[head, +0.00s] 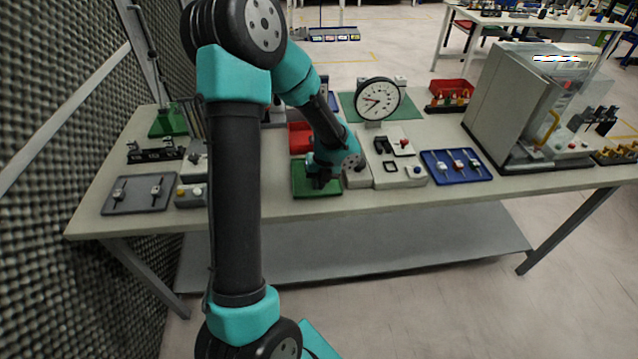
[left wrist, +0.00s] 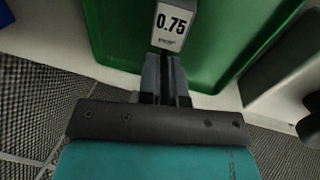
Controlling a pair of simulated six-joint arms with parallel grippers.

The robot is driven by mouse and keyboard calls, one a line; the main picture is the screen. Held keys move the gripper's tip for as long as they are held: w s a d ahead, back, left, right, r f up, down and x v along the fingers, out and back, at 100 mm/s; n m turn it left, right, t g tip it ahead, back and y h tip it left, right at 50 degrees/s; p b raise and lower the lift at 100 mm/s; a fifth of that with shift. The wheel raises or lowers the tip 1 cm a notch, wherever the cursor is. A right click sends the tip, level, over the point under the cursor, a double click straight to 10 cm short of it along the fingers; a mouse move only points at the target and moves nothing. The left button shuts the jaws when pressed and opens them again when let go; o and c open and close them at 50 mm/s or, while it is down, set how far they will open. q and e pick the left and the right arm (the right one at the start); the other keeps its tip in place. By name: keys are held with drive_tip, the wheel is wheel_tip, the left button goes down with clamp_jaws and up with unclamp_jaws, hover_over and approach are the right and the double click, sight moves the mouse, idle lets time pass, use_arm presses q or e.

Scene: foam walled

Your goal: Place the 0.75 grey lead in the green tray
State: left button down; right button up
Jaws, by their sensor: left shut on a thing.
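The green tray (head: 316,191) lies near the front edge of the table, in the middle of the head view. Its green floor (left wrist: 110,35) also fills much of the left wrist view. My left gripper (head: 319,180) is over this tray. In the left wrist view my left gripper (left wrist: 163,80) is shut on the grey lead (left wrist: 170,28), whose white label reads 0.75. The lead is over the tray; I cannot tell whether it touches the floor. In the head view the arm and gripper hide the lead. My right gripper is not in view.
A grey tray (head: 120,207) with two small items is at the left. A white fixture (head: 385,178) stands close right of the green tray, with a blue tray (head: 433,172) beyond. A red bin (head: 297,138) and dial gauge (head: 378,100) stand behind. A grey cabinet (head: 510,100) is at right.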

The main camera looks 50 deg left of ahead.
use_arm(q)
drive_tip(key=shift+f, duration=0.25)
drive_tip(key=shift+f, duration=0.1)
drive_tip(key=c, duration=1.3)
unclamp_jaws()
drive_tip(key=r, duration=0.4)
drive_tip(key=w+d+r, duration=0.1)
drive_tip(key=r, duration=0.3)
drive_tip(key=w+r, duration=0.1)
drive_tip(key=r, duration=0.3)
drive_tip(key=shift+d, duration=0.2)
